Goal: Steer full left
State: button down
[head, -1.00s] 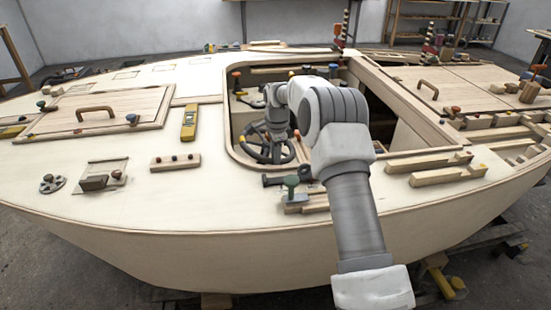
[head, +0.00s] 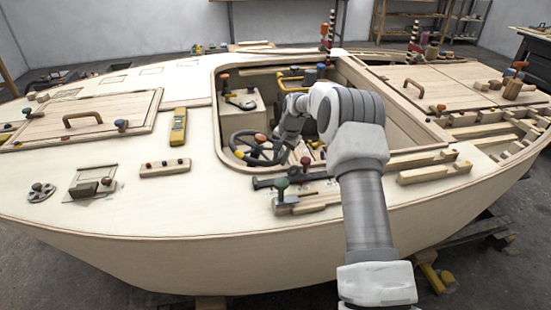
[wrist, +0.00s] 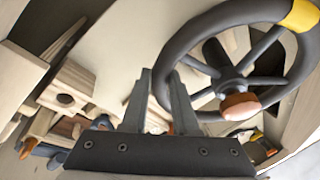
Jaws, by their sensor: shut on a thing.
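My gripper (wrist: 161,74) is shut on the left part of the rim in that view, one finger on each side. In the head view my wrist is at the wheel's right side and partly hides it; the fingers are hard to make out there.
The cockpit coaming (head: 222,110) surrounds the wheel. A green-knobbed fitting (head: 281,187) sits on the near deck edge. A red-knobbed lever (head: 224,80) and a yellow handle (head: 290,78) stand farther back. A yellow level (head: 179,127) lies on the left deck.

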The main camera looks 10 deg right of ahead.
aim_at(283, 151)
jog(key=w+n, duration=0.1)
jog(key=d+n, duration=0.1)
jog(key=w+d+n+y, duration=0.1)
jog(key=n, duration=0.1)
jog(key=shift+w+f+t, duration=0.3)
jog(key=shift+w+f, duration=0.05)
jog(key=shift+w+d+n+y, duration=0.15)
jog(key=shift+w+n+y, duration=0.15)
jog(key=shift+w+n, duration=0.5)
jog(key=c, duration=0.7)
grip_release()
jog(key=p+v, duration=0.4)
jog(key=v, duration=1.3)
jog(key=shift+s+d+r, duration=0.1)
jog(key=shift+s+r, duration=0.05)
jog(key=shift+s, duration=0.05)
